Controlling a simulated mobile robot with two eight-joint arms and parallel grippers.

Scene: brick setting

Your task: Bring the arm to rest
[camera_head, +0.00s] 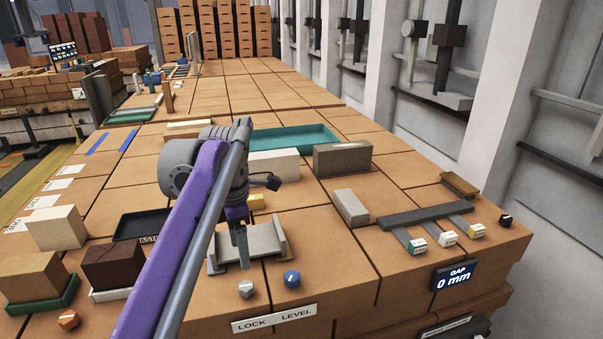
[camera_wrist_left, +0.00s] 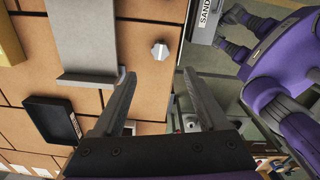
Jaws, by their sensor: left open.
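My left arm (camera_head: 205,200) reaches in from the lower left of the head view. Its gripper (camera_head: 243,250) points down in front of a grey U-shaped holder (camera_head: 262,236), near the table's front edge. In the left wrist view the two fingers of the gripper (camera_wrist_left: 165,105) stand apart with nothing between them. A grey plate-like part (camera_wrist_left: 90,40) and a pale knob (camera_wrist_left: 160,50) lie beyond the fingertips. Purple links of my own body show at the right of that view. My right gripper is not seen.
A black tray (camera_head: 143,223), a dark brown block (camera_head: 113,265) and a teal tray (camera_head: 320,135) surround the arm. A grey brick (camera_head: 342,160) stands to the right. The far tabletop is largely clear.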

